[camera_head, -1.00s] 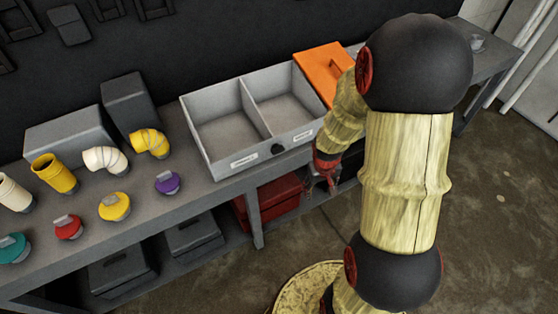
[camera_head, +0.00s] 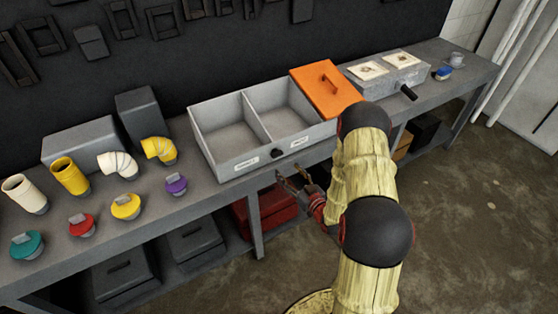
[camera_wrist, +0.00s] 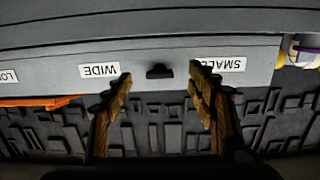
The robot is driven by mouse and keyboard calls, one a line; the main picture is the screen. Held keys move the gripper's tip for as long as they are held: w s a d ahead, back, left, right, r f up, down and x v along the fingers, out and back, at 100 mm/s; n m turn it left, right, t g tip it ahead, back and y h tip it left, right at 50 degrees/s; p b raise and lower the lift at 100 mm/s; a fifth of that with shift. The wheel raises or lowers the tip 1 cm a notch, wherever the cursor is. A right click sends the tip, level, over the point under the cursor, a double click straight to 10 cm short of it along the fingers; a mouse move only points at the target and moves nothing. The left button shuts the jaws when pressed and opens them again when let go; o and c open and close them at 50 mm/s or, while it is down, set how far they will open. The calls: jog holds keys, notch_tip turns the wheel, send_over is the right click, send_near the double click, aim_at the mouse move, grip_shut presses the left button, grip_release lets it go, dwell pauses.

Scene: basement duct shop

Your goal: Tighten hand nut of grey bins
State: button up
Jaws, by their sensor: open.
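The grey bins (camera_head: 217,158) are an open box with two empty compartments on the bench, with a label on each front half. The black hand nut (camera_head: 277,153) sits at the middle of the front wall. My gripper (camera_head: 291,176) is open and empty, just in front of and below the nut in the head view. The wrist view is upside down. There the nut (camera_wrist: 160,71) shows between the two spread fingertips of my gripper (camera_wrist: 161,82), touching neither, between the labels WIDE and SMALL. Whether the nut is tight cannot be seen.
An orange lid (camera_head: 327,92) lies right of the bins, beside a grey box with a black handle (camera_head: 408,92). Yellow and white pipe elbows and coloured knobs, including a purple one (camera_head: 176,184), stand left. A red box (camera_head: 268,209) sits under the bench.

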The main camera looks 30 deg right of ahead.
aim_at(279, 156)
jog(key=shift+t, duration=0.4)
jog(key=w, duration=0.2)
jog(key=w+r, duration=0.1)
jog(key=w, duration=0.2)
jog(key=w+r, duration=0.1)
jog(key=w, duration=0.2)
jog(key=shift+a, duration=0.1)
jog(key=shift+c, duration=0.7)
jog(key=c, duration=1)
